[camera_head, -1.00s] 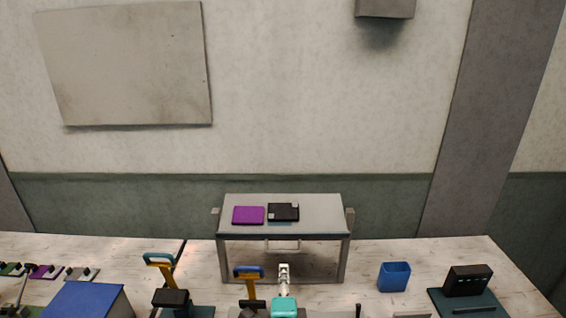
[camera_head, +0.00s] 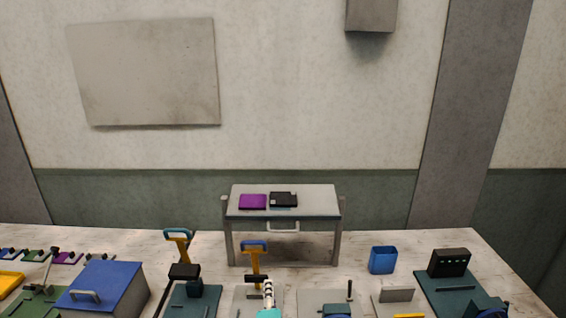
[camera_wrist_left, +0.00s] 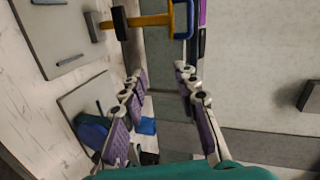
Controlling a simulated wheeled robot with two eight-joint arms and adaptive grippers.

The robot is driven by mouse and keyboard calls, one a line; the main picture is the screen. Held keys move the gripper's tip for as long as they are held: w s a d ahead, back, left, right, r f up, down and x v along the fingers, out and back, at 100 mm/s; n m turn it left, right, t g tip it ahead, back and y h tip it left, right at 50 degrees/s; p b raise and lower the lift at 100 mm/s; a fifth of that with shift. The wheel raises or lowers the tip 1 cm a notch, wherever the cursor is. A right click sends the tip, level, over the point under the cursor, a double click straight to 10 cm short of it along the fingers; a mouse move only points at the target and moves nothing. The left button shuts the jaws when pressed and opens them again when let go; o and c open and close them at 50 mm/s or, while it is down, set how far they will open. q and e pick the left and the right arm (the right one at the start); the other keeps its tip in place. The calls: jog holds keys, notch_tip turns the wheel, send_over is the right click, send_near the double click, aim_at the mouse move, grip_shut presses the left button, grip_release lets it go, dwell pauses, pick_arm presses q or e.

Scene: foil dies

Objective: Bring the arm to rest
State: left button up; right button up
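My left gripper (camera_head: 267,285) shows edge-on at the bottom middle of the head view, white fingers on a teal body. In the left wrist view its purple-padded fingers (camera_wrist_left: 161,76) stand apart with nothing held between them. It is in front of a yellow stamp-like tool with a blue handle (camera_head: 255,258), which also shows beyond the fingertips in the wrist view (camera_wrist_left: 155,20). I cannot tell the gap between gripper and tool. My right gripper is in neither view.
A small grey stand (camera_head: 320,193) at the back carries a purple block (camera_head: 253,201) and a black block (camera_head: 284,199). A blue cup (camera_head: 383,260) and a black device (camera_head: 449,262) are at right.

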pick_arm(q)
jog(key=s+a+f+n+g+y+b, duration=0.1)
jog(key=s+a+f+n+g+b, duration=0.1)
jog(key=s+a+f+n, duration=0.3)
jog(key=s+a+f+n+g+y+b, duration=0.1)
jog(key=a+f+n+g, duration=0.15)
jog(key=a, duration=0.45)
jog(key=s+a+f+n+g+h+b, duration=0.2)
jog(key=s+f+n+g, duration=0.1)
jog(key=s+n, duration=0.5)
jog(key=shift+s+a+f+h+b, duration=0.4)
jog(key=shift+s+f, duration=0.25)
jog(key=shift+s, duration=0.7)
jog(key=shift+n, duration=0.25)
